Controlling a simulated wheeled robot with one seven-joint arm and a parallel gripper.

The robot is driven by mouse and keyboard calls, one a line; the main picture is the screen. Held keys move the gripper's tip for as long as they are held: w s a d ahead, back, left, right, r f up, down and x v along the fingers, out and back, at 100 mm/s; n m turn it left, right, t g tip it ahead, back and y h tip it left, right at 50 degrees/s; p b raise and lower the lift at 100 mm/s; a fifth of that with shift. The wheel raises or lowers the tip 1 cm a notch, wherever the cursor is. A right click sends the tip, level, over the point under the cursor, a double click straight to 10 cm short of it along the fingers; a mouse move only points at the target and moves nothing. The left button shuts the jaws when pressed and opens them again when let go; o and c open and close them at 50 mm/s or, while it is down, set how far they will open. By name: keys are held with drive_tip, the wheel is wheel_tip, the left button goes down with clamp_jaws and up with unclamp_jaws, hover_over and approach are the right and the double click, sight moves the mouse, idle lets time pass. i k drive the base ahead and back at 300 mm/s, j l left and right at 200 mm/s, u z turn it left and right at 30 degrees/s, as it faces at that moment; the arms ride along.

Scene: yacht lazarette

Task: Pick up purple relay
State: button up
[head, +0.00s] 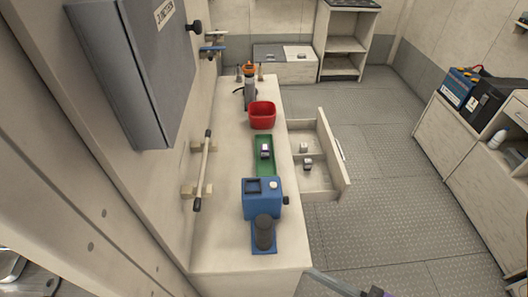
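No object is clearly the purple relay at this size. A small block with a pale top and dark, faintly purplish sides (265,151) sits on the green tray (264,170) on the bench. In the open drawer (326,176) lie two more small blocks: a pale one (304,148) and, nearer, a dark one with a pale face (308,164). A sliver of something dark and purple (376,292) shows at the bottom edge, cut off by the frame; I cannot tell what it is. My gripper is not recognisable in the head view.
On the bench (225,238) stand a red bin (262,115) behind the tray and a blue device with a black cylinder (264,200) in front. A grey wall box (140,65) and a rail (203,170) are at left. The patterned floor (385,180) right of the drawer is clear.

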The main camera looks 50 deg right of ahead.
sight(265, 148)
drive_tip(key=l+z, duration=0.3)
drive_tip(key=l, duration=0.3)
drive_tip(key=i+l+z, duration=0.1)
drive_tip(key=l+z, duration=0.2)
drive_tip(key=l, duration=0.25)
drive_tip(key=i+l+z, duration=0.15)
drive_tip(key=l+z, duration=0.15)
drive_tip(key=l, duration=0.25)
